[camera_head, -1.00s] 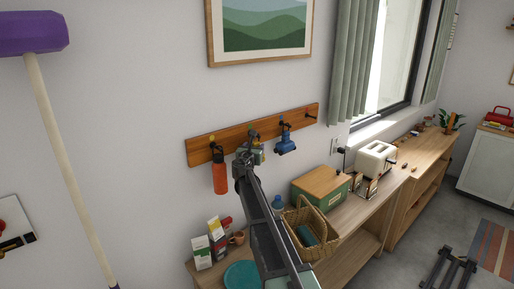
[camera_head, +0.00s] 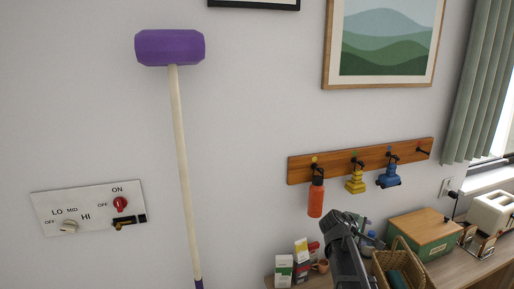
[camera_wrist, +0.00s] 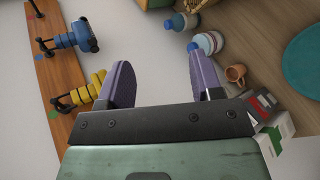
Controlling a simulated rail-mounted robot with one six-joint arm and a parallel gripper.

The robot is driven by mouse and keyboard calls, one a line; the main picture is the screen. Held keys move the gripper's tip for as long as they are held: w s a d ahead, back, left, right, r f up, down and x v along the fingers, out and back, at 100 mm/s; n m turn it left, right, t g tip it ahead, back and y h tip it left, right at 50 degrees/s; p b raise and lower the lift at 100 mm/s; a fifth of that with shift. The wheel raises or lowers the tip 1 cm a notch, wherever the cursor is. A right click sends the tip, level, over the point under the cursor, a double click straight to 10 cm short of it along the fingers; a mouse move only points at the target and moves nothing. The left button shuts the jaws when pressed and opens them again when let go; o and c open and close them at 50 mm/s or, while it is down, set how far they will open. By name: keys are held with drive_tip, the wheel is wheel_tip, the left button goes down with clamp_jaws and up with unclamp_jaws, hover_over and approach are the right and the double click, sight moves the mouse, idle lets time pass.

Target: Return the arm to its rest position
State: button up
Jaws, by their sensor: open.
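My gripper shows at the bottom of the head view, in front of the shelf and below the hook rack, with its fingertips hard to make out there. In the wrist view my gripper (camera_wrist: 162,85) has its two purple finger pads wide apart with nothing between them. Bare pale wall shows between the pads. A yellow hanging item (camera_wrist: 88,92) is close beside the left pad in the picture, and bottles (camera_wrist: 206,42) and a brown mug (camera_wrist: 235,74) lie beyond the right pad. I cannot tell if anything touches the pads.
The wooden hook rack (camera_head: 360,161) holds an orange bottle (camera_head: 316,197), a yellow item (camera_head: 355,182) and a blue item (camera_head: 388,178). Below are cartons (camera_head: 284,270), a wicker basket (camera_head: 382,262) and a green box (camera_head: 424,236). A purple mallet (camera_head: 169,48) and switch panel (camera_head: 88,208) are left.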

drive_tip(key=s+a+f+m+g+y+b, duration=0.1)
drive_tip(key=s+a+f+m+y, duration=0.3)
drive_tip(key=s+a, duration=0.5)
drive_tip(key=s+a+f+m+g+y+b, duration=0.1)
drive_tip(key=s+a+f+m+g+y, duration=0.3)
drive_tip(key=s+a, duration=0.6)
drive_tip(key=s+f+m+y, duration=0.1)
drive_tip(key=s+f+y, duration=0.1)
drive_tip(key=s, duration=0.1)
drive_tip(key=shift+s+f+g, duration=0.15)
drive_tip(key=shift+f+g, duration=0.1)
drive_tip(key=shift+g, duration=0.05)
drive_tip(key=shift+a, duration=0.1)
idle(0.6)
